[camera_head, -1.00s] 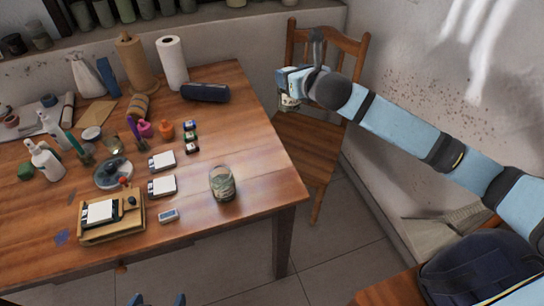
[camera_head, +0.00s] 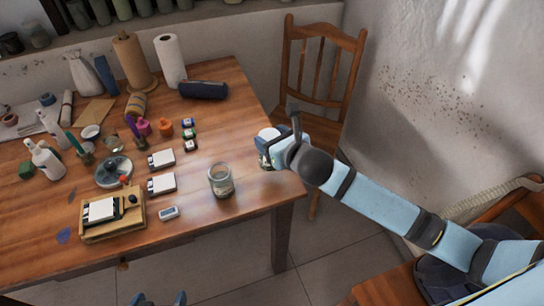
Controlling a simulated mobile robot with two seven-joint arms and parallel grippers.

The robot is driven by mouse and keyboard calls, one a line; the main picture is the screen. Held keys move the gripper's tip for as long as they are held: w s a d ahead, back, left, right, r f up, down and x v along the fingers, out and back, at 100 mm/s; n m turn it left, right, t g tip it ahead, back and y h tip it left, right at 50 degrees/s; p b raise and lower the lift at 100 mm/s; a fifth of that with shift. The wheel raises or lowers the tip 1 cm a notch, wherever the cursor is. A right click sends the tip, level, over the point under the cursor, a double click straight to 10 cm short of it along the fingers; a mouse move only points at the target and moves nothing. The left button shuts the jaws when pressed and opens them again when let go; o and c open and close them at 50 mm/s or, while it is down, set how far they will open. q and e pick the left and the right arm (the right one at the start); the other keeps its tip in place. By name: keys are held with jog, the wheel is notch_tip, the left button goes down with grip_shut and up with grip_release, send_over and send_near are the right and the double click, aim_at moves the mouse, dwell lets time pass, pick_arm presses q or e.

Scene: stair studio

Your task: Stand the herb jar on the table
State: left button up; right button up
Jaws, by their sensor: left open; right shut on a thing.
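My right gripper (camera_head: 268,148) is shut on a small jar, taken as the herb jar (camera_head: 264,161), over the right edge of the table (camera_head: 238,118). The fingers and hand hide much of the jar. Its lower part shows beneath the gripper, and it looks roughly upright. I cannot tell whether its base touches the wood. My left gripper (camera_head: 158,299) is at the bottom edge of the picture, in front of the table, with its fingertips apart and nothing visible between them.
A glass jar (camera_head: 221,181) stands on the table left of my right gripper. Small dark jars (camera_head: 190,135), white boxes (camera_head: 162,184) and a wooden tray (camera_head: 135,225) lie further left. A wooden chair (camera_head: 318,75) stands behind the right edge. The table's right strip is mostly bare.

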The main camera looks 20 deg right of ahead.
notch_tip(320, 180, down, 2)
jog(key=shift+f, duration=0.15)
notch_tip(320, 180, down, 4)
jog(key=shift+r+b, duration=0.2)
jog(key=shift+b, duration=0.3)
pick_arm(q)
jog(key=shift+w, duration=0.15)
pick_arm(e)
jog(key=shift+f, duration=0.1)
jog(key=o, duration=1.4)
